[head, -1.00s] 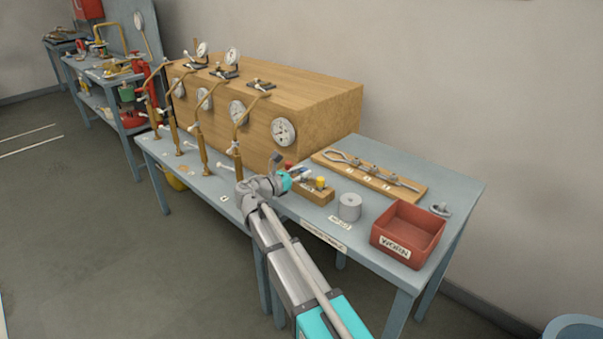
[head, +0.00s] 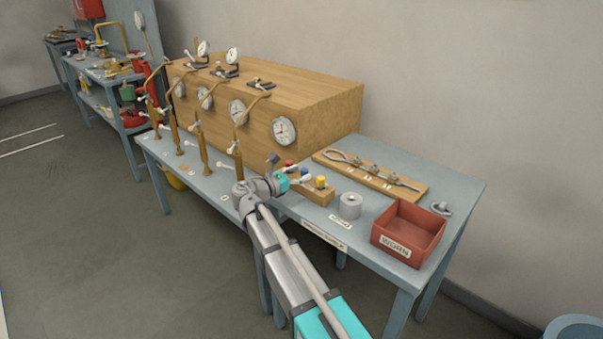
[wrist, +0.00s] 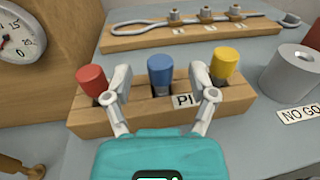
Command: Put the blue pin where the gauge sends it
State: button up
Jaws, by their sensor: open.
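The blue pin (wrist: 161,72) stands upright in the middle of a wooden block (wrist: 235,104), between a red pin (wrist: 93,80) and a yellow pin (wrist: 224,64). In the head view the blue pin (head: 304,172) is partly hidden by my gripper. My gripper (wrist: 160,90) is open, one finger on each side of the blue pin, with clear gaps; nothing is held. In the head view my gripper (head: 295,181) is at the block. The gauge, a grey cylinder with a hole in its top (wrist: 292,75), stands right of the block, by a label reading NO GO (wrist: 299,113).
A red bin marked WORN (head: 420,252) stands at the table's right end. A wooden board (head: 404,189) with a bent rod and several metal fittings lies behind. A wooden cabinet with dials (head: 318,115) stands left. Bare table shows between gauge and board.

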jog(key=v, duration=1.1)
jog(key=shift+r, duration=0.1)
dwell(0.5)
